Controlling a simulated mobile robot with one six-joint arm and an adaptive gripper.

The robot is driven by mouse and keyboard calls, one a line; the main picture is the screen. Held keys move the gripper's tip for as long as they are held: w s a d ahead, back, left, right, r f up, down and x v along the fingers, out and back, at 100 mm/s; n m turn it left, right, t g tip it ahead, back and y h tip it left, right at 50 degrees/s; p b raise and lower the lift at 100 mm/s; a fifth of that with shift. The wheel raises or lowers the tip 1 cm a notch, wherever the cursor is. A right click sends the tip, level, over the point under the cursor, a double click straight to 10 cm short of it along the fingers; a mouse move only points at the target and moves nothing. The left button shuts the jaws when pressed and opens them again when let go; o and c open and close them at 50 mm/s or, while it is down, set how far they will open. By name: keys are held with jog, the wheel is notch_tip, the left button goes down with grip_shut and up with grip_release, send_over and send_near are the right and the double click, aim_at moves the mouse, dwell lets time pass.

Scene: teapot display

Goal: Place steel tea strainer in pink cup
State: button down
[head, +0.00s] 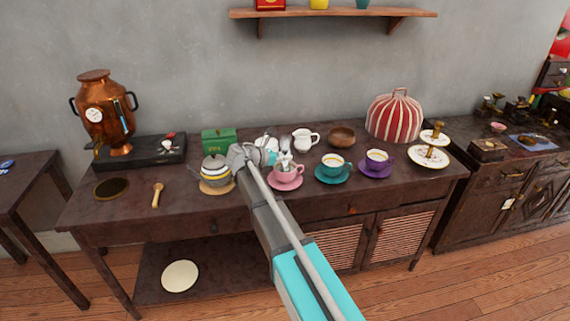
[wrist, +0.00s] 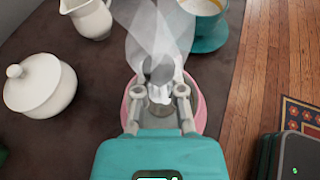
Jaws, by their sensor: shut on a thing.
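The pink cup (head: 288,177) stands on its pink saucer (head: 286,187) in the middle of the table. My gripper (head: 284,162) is right above the cup and hides part of it. In the wrist view my gripper (wrist: 160,94) is shut on the steel tea strainer (wrist: 159,70), a grey metal piece between the fingertips. Below it the pink rim (wrist: 201,112) shows on both sides of the fingers. I cannot tell whether the strainer touches the cup or hangs just above it.
A teal cup (head: 333,163) stands close on the right, with a purple-saucer cup (head: 378,158) beyond. A white creamer (head: 305,138) is behind, and a white lidded bowl (wrist: 42,90) is to the left. The table front is clear.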

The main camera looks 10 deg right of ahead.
jog(key=shift+f, duration=0.5)
jog(key=shift+f+b, duration=0.2)
jog(key=shift+b, duration=0.2)
jog(key=c, duration=0.7)
grip_release()
jog(key=shift+r, duration=0.1)
jog(key=shift+c, duration=0.2)
jog(key=shift+r+p, duration=0.2)
jog(key=shift+p, duration=0.1)
jog(key=p+v, duration=0.4)
jog(key=v, duration=0.8)
jog(key=shift+f, duration=0.15)
